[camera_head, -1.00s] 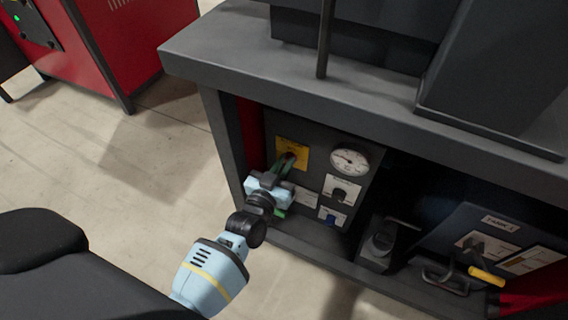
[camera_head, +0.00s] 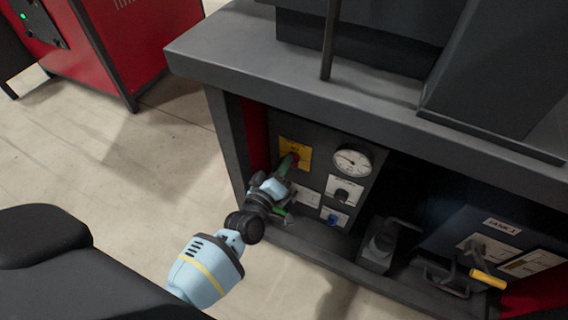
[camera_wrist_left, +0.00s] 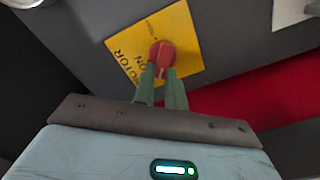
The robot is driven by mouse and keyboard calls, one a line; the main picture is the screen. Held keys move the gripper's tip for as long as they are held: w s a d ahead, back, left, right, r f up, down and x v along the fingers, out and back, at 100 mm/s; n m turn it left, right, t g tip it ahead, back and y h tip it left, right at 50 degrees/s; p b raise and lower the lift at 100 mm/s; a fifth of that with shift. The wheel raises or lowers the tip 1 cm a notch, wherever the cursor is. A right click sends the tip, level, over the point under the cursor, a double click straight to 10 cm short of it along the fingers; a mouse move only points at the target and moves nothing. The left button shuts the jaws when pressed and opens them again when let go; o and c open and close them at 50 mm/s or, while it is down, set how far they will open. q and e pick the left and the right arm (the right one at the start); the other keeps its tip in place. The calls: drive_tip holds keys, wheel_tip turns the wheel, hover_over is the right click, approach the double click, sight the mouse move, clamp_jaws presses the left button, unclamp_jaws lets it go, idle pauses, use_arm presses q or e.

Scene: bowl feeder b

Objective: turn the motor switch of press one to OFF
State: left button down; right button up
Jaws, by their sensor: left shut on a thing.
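The motor switch is a red knob (camera_wrist_left: 161,53) on a yellow plate (camera_wrist_left: 190,30) lettered MOTOR and ON, seen in the left wrist view. In the head view the yellow plate (camera_head: 301,148) is on the grey panel at the upper left of the opening under the press table. My left gripper (camera_wrist_left: 162,70) has its green fingers closed on the red knob, one on each side. In the head view my left gripper (camera_head: 289,164) reaches the plate from the lower left, and its fingers partly cover the knob. The knob's exact setting is hard to read. My right gripper is not in view.
A round gauge (camera_head: 352,161), a black switch on a white plate (camera_head: 344,190) and a blue knob (camera_head: 334,219) sit right of the motor switch. The table edge (camera_head: 300,95) overhangs the panel. A yellow-handled lever (camera_head: 487,279) is further right.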

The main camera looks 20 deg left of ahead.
use_arm(q)
drive_tip(key=n+b, duration=0.1)
drive_tip(key=n, duration=0.2)
drive_tip(key=f+n, duration=0.1)
drive_tip(key=n, duration=0.3)
drive_tip(key=shift+a+b, duration=0.15)
drive_tip(key=shift+b, duration=0.25)
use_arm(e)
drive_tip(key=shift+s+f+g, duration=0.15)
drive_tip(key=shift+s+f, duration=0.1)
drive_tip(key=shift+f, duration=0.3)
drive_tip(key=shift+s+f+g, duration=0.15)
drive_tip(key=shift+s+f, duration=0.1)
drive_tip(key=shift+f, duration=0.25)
use_arm(q)
drive_tip(key=shift+n, duration=0.4)
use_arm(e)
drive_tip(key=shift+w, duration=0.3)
use_arm(q)
drive_tip(key=c, duration=1.4)
unclamp_jaws()
drive_tip(key=shift+c, duration=0.2)
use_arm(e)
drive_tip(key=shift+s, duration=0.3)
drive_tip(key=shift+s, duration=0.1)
